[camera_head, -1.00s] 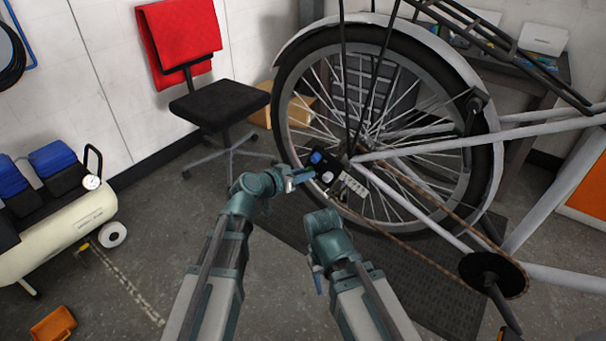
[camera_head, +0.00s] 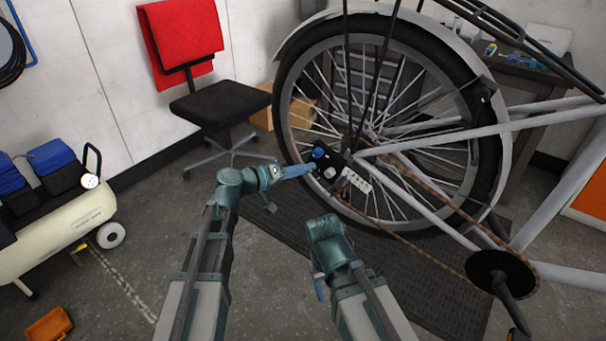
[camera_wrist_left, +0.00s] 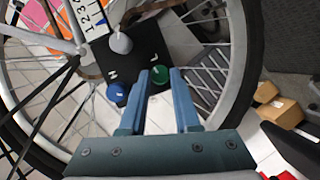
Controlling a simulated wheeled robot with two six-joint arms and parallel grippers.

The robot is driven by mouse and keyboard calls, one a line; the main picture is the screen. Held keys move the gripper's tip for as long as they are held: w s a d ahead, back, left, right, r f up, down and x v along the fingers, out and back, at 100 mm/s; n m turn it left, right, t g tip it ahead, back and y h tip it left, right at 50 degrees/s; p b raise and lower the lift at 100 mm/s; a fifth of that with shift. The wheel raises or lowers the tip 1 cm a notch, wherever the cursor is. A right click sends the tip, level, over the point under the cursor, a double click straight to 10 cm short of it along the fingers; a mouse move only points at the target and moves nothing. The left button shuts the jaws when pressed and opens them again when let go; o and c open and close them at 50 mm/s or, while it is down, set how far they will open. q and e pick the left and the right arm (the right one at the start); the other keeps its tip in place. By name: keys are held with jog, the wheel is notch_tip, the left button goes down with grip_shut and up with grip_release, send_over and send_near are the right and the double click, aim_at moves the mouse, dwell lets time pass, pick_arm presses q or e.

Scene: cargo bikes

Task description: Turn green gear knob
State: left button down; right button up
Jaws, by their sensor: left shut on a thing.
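The green gear knob (camera_wrist_left: 160,76) sits on a black plate (camera_wrist_left: 138,62) by the rear wheel hub. My left gripper (camera_wrist_left: 163,78) has its blue fingers on both sides of the green knob and is shut on it. In the head view the left gripper (camera_head: 308,169) reaches the plate from the left and hides the green knob. A blue knob (camera_wrist_left: 117,93) and a grey knob (camera_wrist_left: 120,43) are beside it on the same plate. My right gripper (camera_head: 319,286) hangs low in front of the wheel, away from the plate; its fingers do not show clearly.
The bicycle's rear wheel (camera_head: 290,110), chain and crank (camera_head: 500,274) are close to the right of my arms. A black chair (camera_head: 220,102) with a red cloth (camera_head: 182,35) stands behind. An air compressor (camera_head: 60,232) stands at left.

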pick_arm(q)
jog(key=shift+a+f+n+h+b, duration=0.1)
jog(key=shift+f+n+h+b, duration=0.1)
jog(key=shift+n+h+b, duration=0.4)
jog(key=shift+n, duration=0.4)
jog(key=c, duration=0.6)
grip_release()
jog(key=shift+r, duration=0.1)
jog(key=p+v, duration=0.2)
jog(key=v, duration=1.1)
jog(key=shift+s+a, duration=0.2)
jog(key=shift+a, duration=0.15)
jog(key=shift+r, duration=0.1)
